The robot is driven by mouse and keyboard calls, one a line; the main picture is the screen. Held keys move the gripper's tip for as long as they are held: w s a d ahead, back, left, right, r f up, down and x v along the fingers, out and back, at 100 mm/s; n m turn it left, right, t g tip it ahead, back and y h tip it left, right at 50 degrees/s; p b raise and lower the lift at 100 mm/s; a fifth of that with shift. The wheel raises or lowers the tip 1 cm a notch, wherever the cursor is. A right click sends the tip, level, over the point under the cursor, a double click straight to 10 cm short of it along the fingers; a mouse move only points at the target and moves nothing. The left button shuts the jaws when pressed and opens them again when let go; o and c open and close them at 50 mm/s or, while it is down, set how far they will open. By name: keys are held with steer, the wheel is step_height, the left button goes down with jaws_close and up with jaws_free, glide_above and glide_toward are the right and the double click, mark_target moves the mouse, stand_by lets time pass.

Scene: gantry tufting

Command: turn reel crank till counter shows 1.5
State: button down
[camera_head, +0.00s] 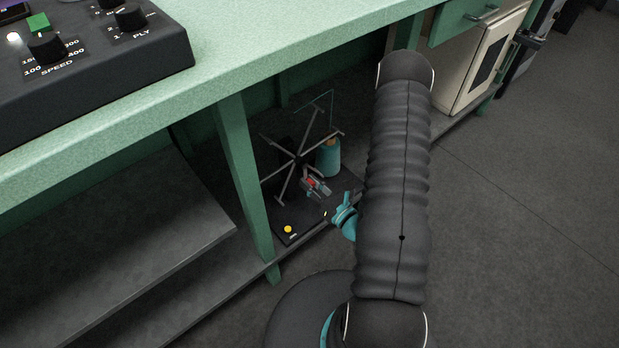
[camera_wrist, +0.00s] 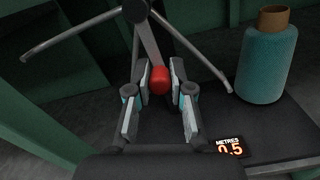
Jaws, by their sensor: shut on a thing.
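The reel (camera_head: 297,158) with its thin spokes stands on a dark base on the low shelf under the green bench. Its red crank knob (camera_wrist: 160,80) sits between the fingers of my gripper (camera_wrist: 160,88) in the wrist view. The gripper is shut on the knob, and it also shows in the head view (camera_head: 316,186), low in front of the reel. The crank arm (camera_wrist: 148,42) runs up from the knob to the hub. The counter (camera_wrist: 229,147) reads METRES 0.5. Part of the reel is cut off in the wrist view.
A teal yarn cone (camera_wrist: 267,58) stands right of the reel. A yellow button (camera_head: 288,229) is at the base's front left. A green bench leg (camera_head: 246,190) stands close left of the reel, and the bench top (camera_head: 290,55) hangs above.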

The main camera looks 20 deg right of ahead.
steer(key=shift+w+d+r, duration=0.1)
steer(key=shift+w, duration=0.05)
steer(key=c, duration=1)
jaws_free()
